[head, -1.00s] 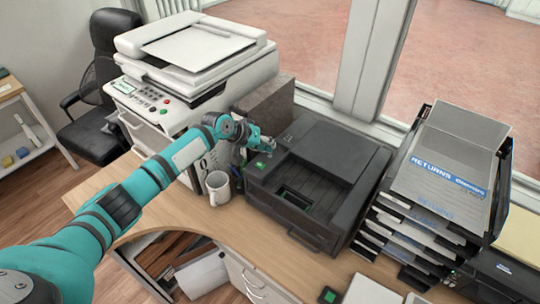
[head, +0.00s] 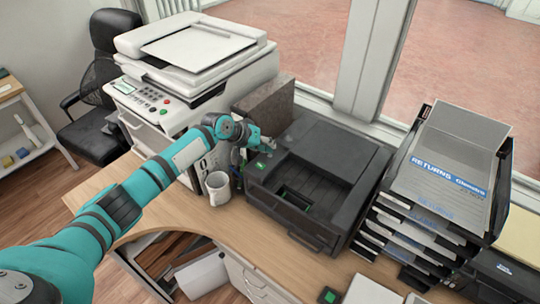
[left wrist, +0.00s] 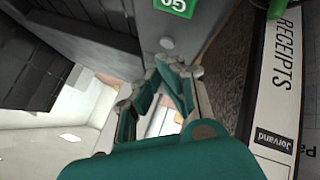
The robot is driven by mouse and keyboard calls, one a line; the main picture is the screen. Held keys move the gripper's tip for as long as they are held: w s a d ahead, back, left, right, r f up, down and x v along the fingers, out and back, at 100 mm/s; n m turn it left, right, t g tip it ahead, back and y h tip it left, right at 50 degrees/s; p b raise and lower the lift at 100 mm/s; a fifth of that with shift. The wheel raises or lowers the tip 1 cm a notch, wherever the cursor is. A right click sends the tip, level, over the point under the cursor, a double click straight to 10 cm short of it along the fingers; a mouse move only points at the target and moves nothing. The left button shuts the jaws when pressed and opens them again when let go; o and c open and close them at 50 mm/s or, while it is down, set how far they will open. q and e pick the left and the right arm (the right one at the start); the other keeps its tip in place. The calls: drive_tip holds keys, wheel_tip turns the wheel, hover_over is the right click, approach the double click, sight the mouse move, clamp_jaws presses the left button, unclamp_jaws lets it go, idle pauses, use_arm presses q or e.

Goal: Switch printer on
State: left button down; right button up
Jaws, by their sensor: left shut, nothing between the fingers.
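A black printer (head: 325,155) stands on the wooden counter in the middle of the head view. A small green label (head: 260,165) shows on its left front corner. In the left wrist view a green label reading GO (left wrist: 178,6) is on the printer's dark body, with a small round grey button (left wrist: 167,43) below it. My left gripper (head: 272,146) is at the printer's left side, beside that corner. In the wrist view its fingertips (left wrist: 170,66) are together, empty, and close to the button; I cannot tell whether they touch it. My right gripper is not in view.
A white copier (head: 195,65) and a grey-brown box (head: 268,103) stand behind. Stacked trays marked RETURNS (head: 440,170) stand close on the right. Bare counter (head: 235,228) lies in front.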

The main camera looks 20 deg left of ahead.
use_arm(q)
drive_tip(key=shift+f, duration=0.4)
drive_tip(key=shift+f+b, duration=0.2)
drive_tip(key=shift+b, duration=0.1)
idle(0.4)
drive_tip(key=shift+r+p, duration=0.65)
wheel_tip(320, 180, up, 6)
drive_tip(key=p, duration=0.5)
idle(0.9)
